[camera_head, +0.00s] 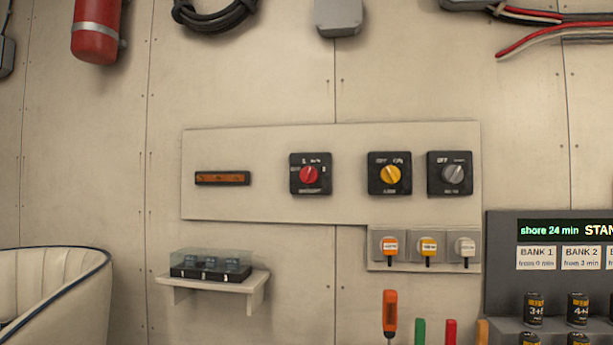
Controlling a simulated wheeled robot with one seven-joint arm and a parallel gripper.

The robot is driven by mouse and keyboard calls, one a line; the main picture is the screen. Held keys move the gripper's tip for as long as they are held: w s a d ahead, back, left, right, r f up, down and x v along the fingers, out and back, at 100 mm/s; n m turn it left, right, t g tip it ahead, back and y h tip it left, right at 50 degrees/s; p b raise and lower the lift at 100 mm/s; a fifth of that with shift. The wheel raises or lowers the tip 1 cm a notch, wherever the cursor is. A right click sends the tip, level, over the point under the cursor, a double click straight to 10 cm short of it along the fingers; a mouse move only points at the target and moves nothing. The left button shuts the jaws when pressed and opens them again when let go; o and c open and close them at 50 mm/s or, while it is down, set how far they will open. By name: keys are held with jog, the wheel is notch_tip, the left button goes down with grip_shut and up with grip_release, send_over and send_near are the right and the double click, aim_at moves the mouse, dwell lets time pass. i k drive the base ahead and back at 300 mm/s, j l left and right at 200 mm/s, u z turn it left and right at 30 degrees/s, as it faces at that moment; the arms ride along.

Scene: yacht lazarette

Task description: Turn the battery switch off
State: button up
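Three black square rotary switches are mounted in a row on a pale wall panel (260,205). The left switch (299,187) has a red knob (309,175), the middle switch (375,187) a yellow knob (391,174), and the right switch (434,187) a grey knob (454,175). Their printed labels are mostly too small to read, though the right one seems to say OFF at its top left. I cannot tell for sure which is the battery switch or how each knob is set. My gripper is not in view.
Below the switches are tagged plugs (428,247). Upright coloured tool handles (390,310) stand beneath them. A display unit (500,290) with batteries is at right. A shelf (250,285) holds a clear-lidded box (210,263). A white seat (50,285) is at left.

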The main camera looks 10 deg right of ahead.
aim_at(309, 174)
jog(key=i+j+u, duration=0.25)
jog(key=u, duration=0.15)
jog(key=i+j+u, duration=0.3)
jog(key=u, duration=0.15)
